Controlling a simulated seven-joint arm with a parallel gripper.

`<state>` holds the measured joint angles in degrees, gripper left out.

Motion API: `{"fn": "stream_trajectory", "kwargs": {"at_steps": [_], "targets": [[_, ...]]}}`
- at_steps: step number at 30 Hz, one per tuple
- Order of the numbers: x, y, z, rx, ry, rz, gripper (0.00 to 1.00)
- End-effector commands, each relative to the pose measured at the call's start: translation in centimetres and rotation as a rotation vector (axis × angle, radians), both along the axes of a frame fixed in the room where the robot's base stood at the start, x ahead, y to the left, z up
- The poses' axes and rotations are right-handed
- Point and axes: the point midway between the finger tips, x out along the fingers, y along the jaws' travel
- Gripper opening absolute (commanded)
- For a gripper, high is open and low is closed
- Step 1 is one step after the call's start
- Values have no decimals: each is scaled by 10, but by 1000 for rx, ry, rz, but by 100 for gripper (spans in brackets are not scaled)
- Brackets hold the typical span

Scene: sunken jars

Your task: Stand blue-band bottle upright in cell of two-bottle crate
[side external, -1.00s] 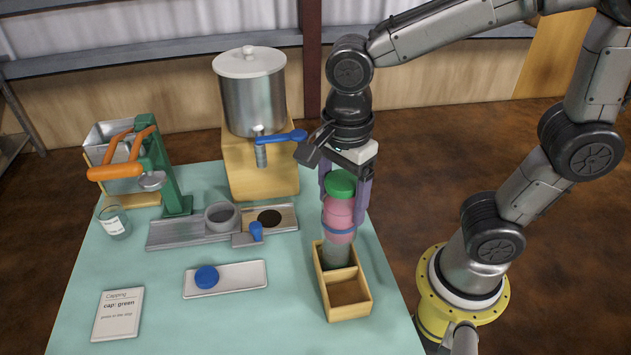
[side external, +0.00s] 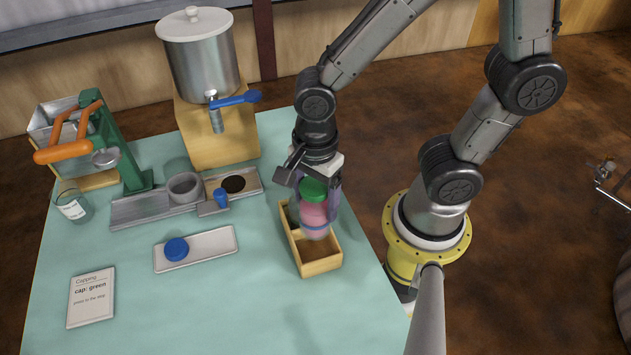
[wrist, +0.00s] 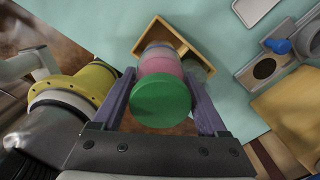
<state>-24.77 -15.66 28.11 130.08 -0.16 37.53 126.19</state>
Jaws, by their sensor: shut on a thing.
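My gripper (side external: 308,198) is shut on the blue-band bottle (side external: 314,214), one finger on each side. The bottle has a green cap, a pink body and a blue band low down, and looks roughly upright. In the wrist view its green cap (wrist: 160,101) faces the camera between my fingers (wrist: 160,95). The wooden two-bottle crate (side external: 320,267) is below and around the bottle's lower end. The bottle hides the divider area; I cannot tell whether its base is inside a cell or above it. A greyish shape (wrist: 198,68) shows in the crate beside the bottle; it is unclear.
A white tray (side external: 220,243) with a blue cap (side external: 176,249) lies left of the crate. Behind are a steel tank (side external: 200,65) with a blue tap lever, a grey platform (side external: 150,211) and a green press (side external: 128,150). A card (side external: 91,300) lies front left. Table in front of the crate is clear.

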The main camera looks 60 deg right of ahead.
Motion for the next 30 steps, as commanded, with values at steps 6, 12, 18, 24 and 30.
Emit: {"fn": "stream_trajectory", "kwargs": {"at_steps": [6, 12, 18, 24, 30], "targets": [[0, 0, -11, 0, -1, 0, 0], [0, 0, -23, 0, 0, 0, 0], [0, 0, -39, 0, 0, 0, 0], [0, 0, -54, 0, 0, 0, 0], [0, 0, -69, 0, 0, 0, 0]]}}
